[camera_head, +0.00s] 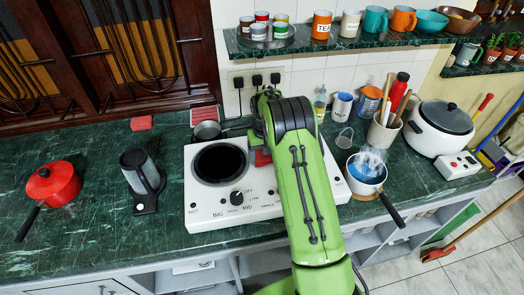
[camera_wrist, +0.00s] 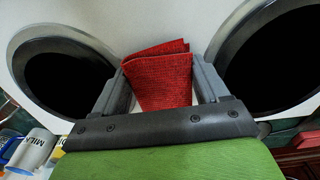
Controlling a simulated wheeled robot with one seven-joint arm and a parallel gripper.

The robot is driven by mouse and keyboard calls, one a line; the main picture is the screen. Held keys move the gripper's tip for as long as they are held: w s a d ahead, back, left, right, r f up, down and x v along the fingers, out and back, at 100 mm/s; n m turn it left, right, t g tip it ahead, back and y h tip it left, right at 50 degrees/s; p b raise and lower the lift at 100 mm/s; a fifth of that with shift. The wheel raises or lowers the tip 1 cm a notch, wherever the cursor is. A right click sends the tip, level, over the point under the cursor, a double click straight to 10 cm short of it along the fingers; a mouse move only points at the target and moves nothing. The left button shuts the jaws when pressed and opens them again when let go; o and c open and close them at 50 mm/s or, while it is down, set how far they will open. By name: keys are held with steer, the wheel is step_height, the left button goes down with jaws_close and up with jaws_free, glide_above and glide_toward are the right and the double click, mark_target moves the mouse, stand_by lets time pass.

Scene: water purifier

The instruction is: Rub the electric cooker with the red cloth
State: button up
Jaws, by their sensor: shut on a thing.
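The electric cooker (camera_head: 230,222) is a white two-plate cooktop with a dark round plate and a knob on its left side. Its white top (camera_wrist: 160,25) and both dark plates also show in the wrist view. My gripper (camera_wrist: 158,80) is shut on the folded red cloth (camera_wrist: 160,70), between the two plates. The cloth (camera_head: 262,158) shows only in part beside my green arm in the head view. My arm hides the cooker's middle and right plate. Whether the cloth touches the top, I cannot tell.
A red pot (camera_head: 54,184) is farther left. A white rice cooker (camera_head: 438,128) is at right. A mug shelf (camera_head: 340,42) hangs above.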

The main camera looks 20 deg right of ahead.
steer(key=shift+s+f, duration=0.25)
steer(key=shift+s, duration=0.1)
steer(key=shift+w+r+p, duration=0.15)
steer(key=shift+r+p, duration=1.95)
steer(key=shift+r, duration=1.1)
steer(key=shift+r, duration=0.1)
step_height(320, 180, up, 3)
steer(key=shift+r+p, duration=0.1)
steer(key=shift+p, duration=1.05)
steer(key=shift+f, duration=0.2)
